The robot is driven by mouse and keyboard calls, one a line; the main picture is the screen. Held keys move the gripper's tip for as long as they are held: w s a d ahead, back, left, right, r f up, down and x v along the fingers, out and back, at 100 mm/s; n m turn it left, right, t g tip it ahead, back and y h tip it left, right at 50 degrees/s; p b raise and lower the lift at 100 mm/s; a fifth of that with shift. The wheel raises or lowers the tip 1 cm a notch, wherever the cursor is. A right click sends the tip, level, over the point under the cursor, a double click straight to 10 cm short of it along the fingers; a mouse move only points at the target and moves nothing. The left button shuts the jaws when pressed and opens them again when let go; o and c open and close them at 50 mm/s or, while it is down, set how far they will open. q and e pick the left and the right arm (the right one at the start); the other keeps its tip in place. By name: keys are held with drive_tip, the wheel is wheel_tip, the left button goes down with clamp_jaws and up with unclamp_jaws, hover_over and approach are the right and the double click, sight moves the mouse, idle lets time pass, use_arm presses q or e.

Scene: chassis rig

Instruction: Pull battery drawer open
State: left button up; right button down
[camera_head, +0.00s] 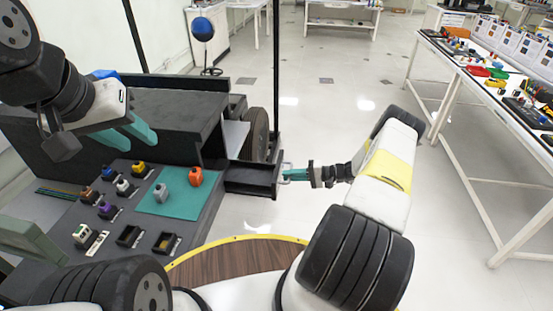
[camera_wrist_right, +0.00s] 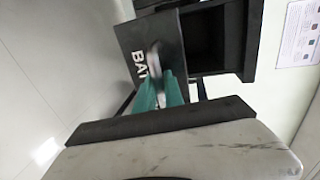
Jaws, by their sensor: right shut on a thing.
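The battery drawer (camera_head: 252,190) is a black box on the right side of the dark chassis rig. It sticks out from the rig in the head view. Its black front panel with white letters "BAT" (camera_wrist_right: 143,58) shows in the right wrist view, with a pale handle (camera_wrist_right: 155,58). My right gripper (camera_head: 288,174) has teal fingers shut on that handle; the fingers also show in the right wrist view (camera_wrist_right: 160,92) and partly hide the handle. My left gripper (camera_head: 132,136) is open and empty above the rig's bench, away from the drawer.
A teal mat (camera_head: 172,208) on the bench holds a grey and an orange block (camera_head: 196,177). Several small coloured parts stand left of it. A wheel (camera_head: 255,134) sits behind the drawer. Open floor lies right of the drawer; a white table (camera_head: 480,92) stands farther right.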

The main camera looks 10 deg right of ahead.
drive_tip(key=c, duration=1.5)
unclamp_jaws()
drive_tip(key=shift+o, duration=0.2)
drive_tip(key=v, duration=0.7)
drive_tip(key=shift+s+d, duration=0.15)
drive_tip(key=shift+d, duration=0.25)
